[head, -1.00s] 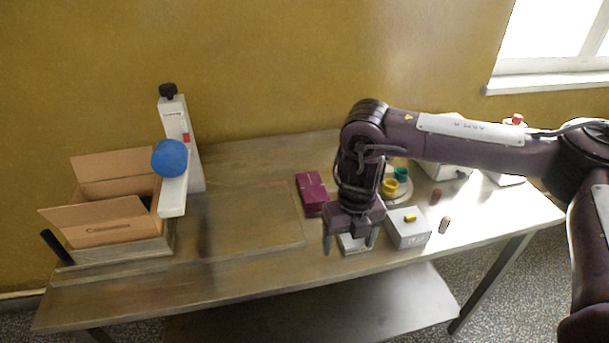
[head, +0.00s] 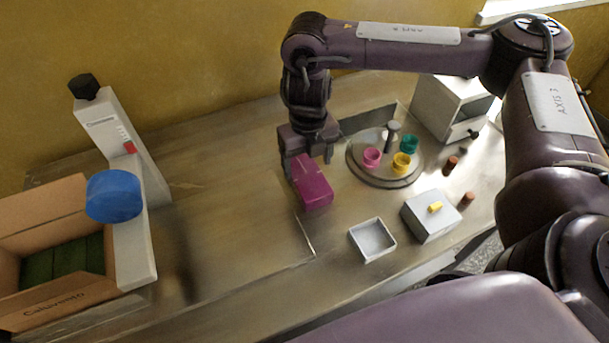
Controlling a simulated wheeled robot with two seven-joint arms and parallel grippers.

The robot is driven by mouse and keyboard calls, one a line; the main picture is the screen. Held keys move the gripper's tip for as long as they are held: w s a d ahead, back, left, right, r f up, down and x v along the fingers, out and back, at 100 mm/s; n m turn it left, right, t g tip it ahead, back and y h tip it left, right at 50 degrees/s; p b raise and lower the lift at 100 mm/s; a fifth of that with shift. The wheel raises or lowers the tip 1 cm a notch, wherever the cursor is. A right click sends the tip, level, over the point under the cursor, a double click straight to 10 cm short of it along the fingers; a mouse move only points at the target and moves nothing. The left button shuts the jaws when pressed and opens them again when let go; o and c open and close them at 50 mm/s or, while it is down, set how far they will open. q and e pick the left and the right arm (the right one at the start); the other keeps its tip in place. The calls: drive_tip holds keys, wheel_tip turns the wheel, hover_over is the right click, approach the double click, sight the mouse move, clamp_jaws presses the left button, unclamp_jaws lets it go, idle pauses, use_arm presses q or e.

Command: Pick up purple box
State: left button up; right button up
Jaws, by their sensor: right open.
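The purple box (head: 315,190) lies on the metal table, right of the board's edge and left of the round turntable. My right gripper (head: 308,168) points down at the far end of the box. One finger shows at the box's left side; the other finger is mostly hidden, so I cannot tell whether the fingers touch the box. The right jaws are open. My left gripper is not in view.
A white tray (head: 387,233) and a lidded box with a yellow knob (head: 420,222) stand near the front edge. The turntable (head: 354,164) carries coloured cups. A cardboard box (head: 85,297) and a white device with a blue part (head: 113,195) stand left. The board (head: 235,245) is clear.

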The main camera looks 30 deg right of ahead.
sight(308, 175)
drive_tip(key=shift+s+f, duration=0.1)
drive_tip(key=shift+f, duration=0.35)
wheel_tip(308, 175, down, 4)
drive_tip(key=shift+d+f+p, duration=0.1)
drive_tip(key=shift+f+p, duration=0.1)
drive_tip(key=shift+p, duration=0.65)
drive_tip(key=shift+f, duration=0.15)
drive_tip(key=c, duration=0.5)
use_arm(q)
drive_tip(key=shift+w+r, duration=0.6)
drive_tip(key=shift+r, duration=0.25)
use_arm(e)
drive_tip(key=c, duration=0.4)
